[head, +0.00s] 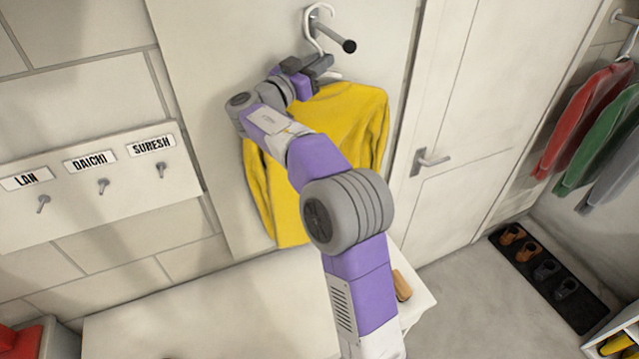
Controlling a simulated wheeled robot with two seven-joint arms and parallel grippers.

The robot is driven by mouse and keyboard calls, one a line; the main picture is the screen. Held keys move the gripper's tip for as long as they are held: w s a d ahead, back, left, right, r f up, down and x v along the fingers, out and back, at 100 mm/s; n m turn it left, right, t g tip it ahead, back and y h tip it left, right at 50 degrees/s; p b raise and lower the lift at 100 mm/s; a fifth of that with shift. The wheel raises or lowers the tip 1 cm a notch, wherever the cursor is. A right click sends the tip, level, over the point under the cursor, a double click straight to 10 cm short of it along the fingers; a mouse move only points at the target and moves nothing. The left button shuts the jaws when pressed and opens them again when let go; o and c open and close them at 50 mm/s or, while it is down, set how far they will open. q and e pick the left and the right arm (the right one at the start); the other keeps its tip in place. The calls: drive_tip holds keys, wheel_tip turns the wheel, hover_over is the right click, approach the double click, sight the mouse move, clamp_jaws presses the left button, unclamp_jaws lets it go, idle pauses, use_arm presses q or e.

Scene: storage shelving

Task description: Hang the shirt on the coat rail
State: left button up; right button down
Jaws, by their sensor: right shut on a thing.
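A yellow shirt (355,115) hangs from a white hanger (309,22) in front of the pale wall panel. My right gripper (322,66) is shut on the hanger just below its hook, at the top of the shirt. The hook is at a short dark peg (337,37) that sticks out of the panel; it appears to loop over it, but I cannot tell if it bears on it. My right arm hides the middle of the shirt. The coat rail (617,16) is at the top right edge, only partly visible. My left gripper is not in view.
Red (585,115), green (600,145) and grey (620,160) garments hang at the right. A white door (475,130) stands between. A bench (200,315) lies below the shirt. A black shoe mat (575,310) is on the floor. Name hooks (103,185) are at left.

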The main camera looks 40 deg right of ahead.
drive_tip(key=shift+a, duration=0.1)
drive_tip(key=shift+w+a+b, duration=0.25)
drive_tip(key=shift+a, duration=0.5)
drive_tip(key=shift+w+a+b, duration=0.25)
drive_tip(key=shift+a, duration=0.45)
drive_tip(key=shift+w+a+b, duration=0.25)
drive_tip(key=shift+a, duration=0.5)
drive_tip(key=shift+w+a, duration=0.2)
drive_tip(key=shift+a, duration=0.5)
drive_tip(key=shift+w+a, duration=0.25)
drive_tip(key=shift+a, duration=0.4)
drive_tip(key=shift+w+a, duration=0.2)
drive_tip(key=shift+a, duration=0.5)
drive_tip(key=shift+b, duration=0.3)
